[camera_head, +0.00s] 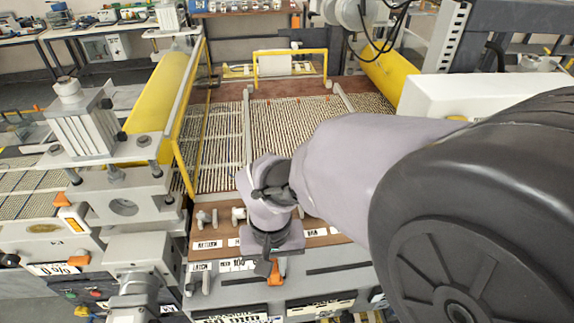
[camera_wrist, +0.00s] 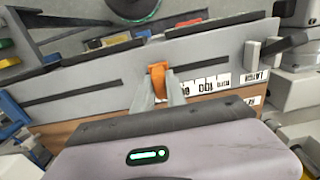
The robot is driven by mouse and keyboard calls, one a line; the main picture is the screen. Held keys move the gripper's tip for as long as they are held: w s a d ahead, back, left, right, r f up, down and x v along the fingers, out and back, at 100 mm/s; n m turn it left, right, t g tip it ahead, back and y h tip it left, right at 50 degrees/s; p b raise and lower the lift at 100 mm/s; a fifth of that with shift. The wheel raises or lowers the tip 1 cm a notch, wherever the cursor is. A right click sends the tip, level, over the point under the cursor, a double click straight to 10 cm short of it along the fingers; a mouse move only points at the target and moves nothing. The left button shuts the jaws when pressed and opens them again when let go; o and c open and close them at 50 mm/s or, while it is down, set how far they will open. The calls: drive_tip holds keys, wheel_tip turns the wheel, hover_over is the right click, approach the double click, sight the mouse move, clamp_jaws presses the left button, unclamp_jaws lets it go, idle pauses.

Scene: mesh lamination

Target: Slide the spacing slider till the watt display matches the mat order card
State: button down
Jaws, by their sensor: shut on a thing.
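The orange slider knob (camera_head: 276,272) stands in a slot on the grey front panel (camera_head: 330,283). My gripper (camera_head: 268,266) reaches down to it from above. In the wrist view my gripper (camera_wrist: 160,92) has its two grey fingers closed around the orange knob (camera_wrist: 157,74). A white label reading "100 mm" (camera_wrist: 207,85), upside down, is beside the knob in that view. A white and black plate with large characters (camera_head: 235,318) is cut off at the bottom edge of the head view. I cannot make out a watt reading or the mat order card.
A latch label (camera_wrist: 255,77) and a dark handle (camera_wrist: 285,43) are at the panel's right end in the wrist view. Behind the panel lies the wire mesh bed (camera_head: 290,120). A yellow guard (camera_head: 160,100) and grey machine blocks (camera_head: 125,200) stand to the left.

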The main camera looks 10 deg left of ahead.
drive_tip(key=shift+a, duration=0.1)
idle(0.6)
drive_tip(key=a, duration=0.3)
drive_tip(key=s+a, duration=0.1)
drive_tip(key=a, duration=0.2)
drive_tip(key=shift+s, duration=0.2)
drive_tip(key=c, duration=1.4)
unclamp_jaws()
drive_tip(key=shift+d, duration=0.1)
drive_tip(key=shift+o, duration=0.2)
wheel_tip(320, 180, up, 18)
drive_tip(key=p, duration=0.5)
drive_tip(key=shift+f+p, duration=0.25)
drive_tip(key=shift+p, duration=0.05)
